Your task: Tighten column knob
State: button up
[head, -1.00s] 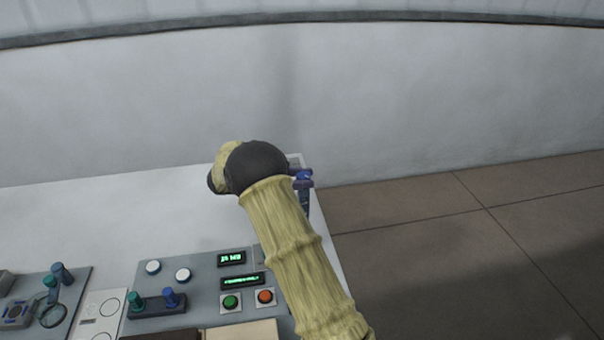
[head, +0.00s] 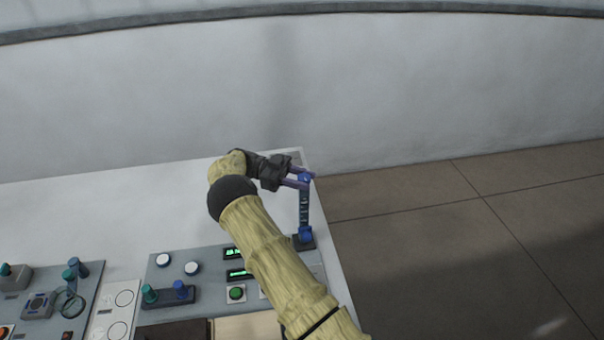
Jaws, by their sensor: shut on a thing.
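A slim dark column (head: 304,207) stands upright at the right edge of the white table, with a blue collar (head: 305,234) at its foot on a dark base. A blue knob (head: 305,177) sits at its top. My gripper (head: 301,179) reaches in from the left, its purple fingers shut on the blue knob. The fingers hide part of the knob, so its turn angle cannot be told.
A grey panel (head: 210,263) with white buttons, green displays and a green button (head: 236,293) lies in front on the table. My arm covers part of it. Another panel (head: 47,288) with knobs is at the left. The table's back is clear. Tiled floor (head: 420,240) lies beyond the right edge.

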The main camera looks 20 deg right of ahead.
aim_at(302, 176)
dwell(0.5)
jog(key=o, duration=0.9)
notch_tip(302, 176, up, 10)
jog(key=shift+f+b, duration=0.25)
jog(key=shift+b, duration=0.35)
jog(key=shift+s+r, duration=0.1)
jog(key=shift+r, duration=0.2)
jog(key=shift+o, duration=0.2)
jog(key=shift+f, duration=0.1)
